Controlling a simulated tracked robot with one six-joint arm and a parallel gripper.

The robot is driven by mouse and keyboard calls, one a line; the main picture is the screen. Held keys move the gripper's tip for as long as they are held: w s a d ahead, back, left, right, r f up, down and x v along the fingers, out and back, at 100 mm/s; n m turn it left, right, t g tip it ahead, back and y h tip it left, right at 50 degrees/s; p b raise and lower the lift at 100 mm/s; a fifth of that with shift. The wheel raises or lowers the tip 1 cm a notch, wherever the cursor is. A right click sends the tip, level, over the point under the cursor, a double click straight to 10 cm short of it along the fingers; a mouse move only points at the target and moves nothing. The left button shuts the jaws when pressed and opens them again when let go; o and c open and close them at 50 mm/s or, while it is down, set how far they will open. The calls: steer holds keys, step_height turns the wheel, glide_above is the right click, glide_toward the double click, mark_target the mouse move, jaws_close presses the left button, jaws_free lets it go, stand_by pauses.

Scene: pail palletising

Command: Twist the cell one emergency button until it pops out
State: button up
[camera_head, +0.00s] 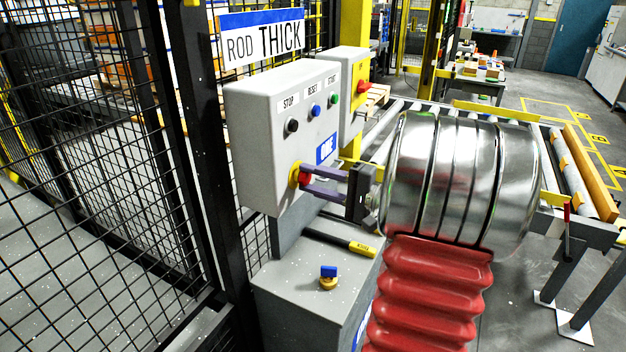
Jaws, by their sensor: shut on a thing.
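Black, blue and green buttons (316,110) sit above on the same face. Below stands a grey cabinet (300,300) with a blue-topped knob (328,276). Black mesh fencing (100,150) is left; a roller conveyor (565,160) is right.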

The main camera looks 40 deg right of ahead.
steer(key=shift+a+f+m, duration=0.1)
steer(key=shift+m, duration=1.4)
steer(key=shift+f+m, duration=0.1)
steer(key=shift+m, duration=1.4)
steer(key=o, duration=1)
steer(key=shift+r, duration=0.1)
steer(key=shift+o, duration=0.2)
steer(key=shift+s, duration=0.1)
steer(key=v, duration=1.3)
steer(key=shift+s, duration=0.3)
